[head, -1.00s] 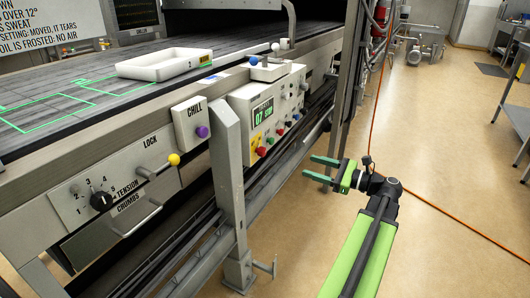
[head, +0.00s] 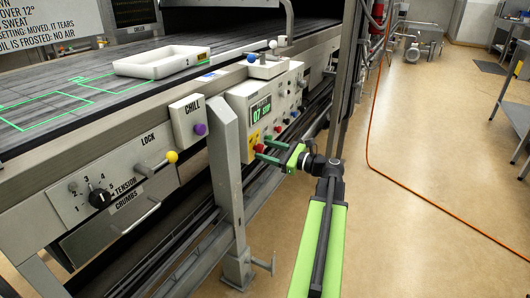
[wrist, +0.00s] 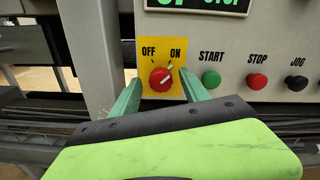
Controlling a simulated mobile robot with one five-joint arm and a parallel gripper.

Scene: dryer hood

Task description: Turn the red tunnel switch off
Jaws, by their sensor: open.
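The red rotary switch (wrist: 160,79) sits on a yellow plate marked OFF at left and ON at right. Its pale pointer line is turned toward ON. In the head view the switch (head: 260,148) shows low on the left of the grey control box, close to my fingertips. My gripper (wrist: 157,92) is open, with one green finger on each side of the switch in the wrist view. I cannot tell whether the fingers touch it. In the head view my gripper (head: 264,150) points left at the panel.
Right of the switch are a green START button (wrist: 211,79), a red STOP button (wrist: 257,82) and a black JOG button (wrist: 296,83). A green-lit display (head: 261,110) is above. A grey post (head: 226,170) stands left of the box.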

